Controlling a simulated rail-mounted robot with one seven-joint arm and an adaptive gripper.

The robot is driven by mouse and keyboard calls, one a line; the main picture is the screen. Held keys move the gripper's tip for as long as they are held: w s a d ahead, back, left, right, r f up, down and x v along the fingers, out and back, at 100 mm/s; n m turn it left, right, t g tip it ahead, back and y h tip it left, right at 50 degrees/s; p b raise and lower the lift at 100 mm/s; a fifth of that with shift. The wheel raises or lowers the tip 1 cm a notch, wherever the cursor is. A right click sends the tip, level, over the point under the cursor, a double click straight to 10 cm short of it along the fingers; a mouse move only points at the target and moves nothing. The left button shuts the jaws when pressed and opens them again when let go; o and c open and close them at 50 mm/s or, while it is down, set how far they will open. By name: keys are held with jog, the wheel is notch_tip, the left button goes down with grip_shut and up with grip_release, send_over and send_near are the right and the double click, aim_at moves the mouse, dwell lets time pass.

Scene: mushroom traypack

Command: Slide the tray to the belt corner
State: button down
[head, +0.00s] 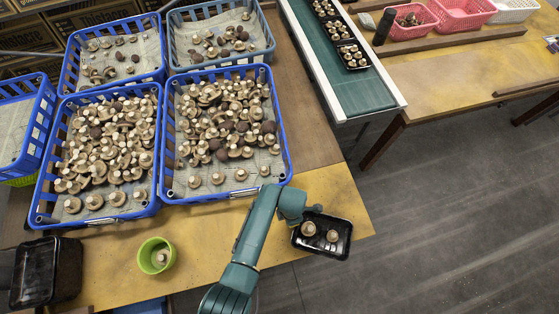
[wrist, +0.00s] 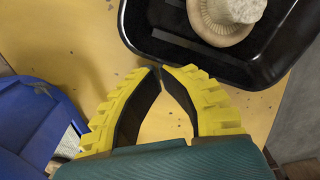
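A black tray (head: 343,248) with two pale mushrooms (head: 308,229) (head: 332,236) is at the near right corner of the yellow table, over its front edge. In the wrist view the black tray (wrist: 155,42) fills the upper right, with one mushroom (wrist: 226,15) showing. My gripper (head: 314,209) is at the tray's far side. In the wrist view its yellow fingers (wrist: 161,70) meet at the tips with nothing between them, close beside the tray rim. I cannot tell whether they touch it. The green belt (head: 330,70) runs behind to the right, carrying several filled trays (head: 352,56).
Blue crates of mushrooms (head: 277,120) (head: 152,205) stand left of my gripper. A green cup (head: 148,249) and black trays (head: 58,270) are at the front left. Brown table (head: 318,140) is bare between the crates and belt. Open floor (head: 440,220) lies to the right.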

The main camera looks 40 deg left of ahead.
jog(key=shift+r, duration=0.1)
notch_tip(320, 180, up, 10)
jog(key=p, duration=1)
